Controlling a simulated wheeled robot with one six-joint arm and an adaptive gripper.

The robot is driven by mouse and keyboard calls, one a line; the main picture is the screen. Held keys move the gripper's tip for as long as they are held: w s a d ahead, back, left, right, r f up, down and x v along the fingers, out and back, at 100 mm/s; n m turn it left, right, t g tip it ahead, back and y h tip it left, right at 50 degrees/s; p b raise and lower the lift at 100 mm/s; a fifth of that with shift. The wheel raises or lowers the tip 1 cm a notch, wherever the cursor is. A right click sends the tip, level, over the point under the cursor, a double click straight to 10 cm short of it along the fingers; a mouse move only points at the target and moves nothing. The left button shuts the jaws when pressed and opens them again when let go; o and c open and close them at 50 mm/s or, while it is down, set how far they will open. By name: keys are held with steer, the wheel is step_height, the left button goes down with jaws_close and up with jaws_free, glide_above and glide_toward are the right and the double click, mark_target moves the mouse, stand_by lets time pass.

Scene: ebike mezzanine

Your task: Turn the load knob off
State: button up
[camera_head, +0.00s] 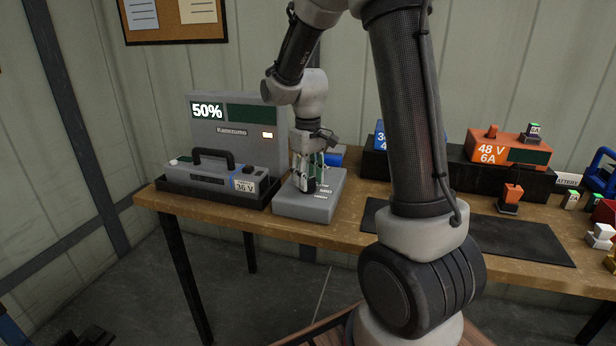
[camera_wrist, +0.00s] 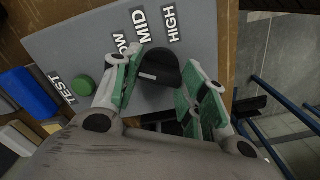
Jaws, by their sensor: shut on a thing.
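The load knob (camera_wrist: 160,68) is black with a short white mark, and it stands on a grey control box (camera_head: 307,208) on the wooden table. My gripper (camera_head: 311,182) points down over this box. The labels MID and HIGH show above the knob, and a label partly hidden by the left finger ends in "OW". No OFF label shows. A round green button (camera_wrist: 82,86) marked TEST is left of the fingers. In the head view the fingers hide the knob.
A grey tester (camera_head: 235,120) showing 50% stands left of the control box, with a 36 V battery (camera_head: 215,178) in the black tray before it. A blue object (camera_wrist: 30,92) is near the box. Orange 48 V charger (camera_head: 490,150) and a dark mat (camera_head: 520,238) are right.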

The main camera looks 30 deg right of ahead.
steer(key=n, duration=0.6)
stand_by(0.7)
steer(key=o, duration=1)
steer(key=shift+r, duration=0.1)
step_height(320, 180, up, 12)
steer(key=shift+f, duration=0.1)
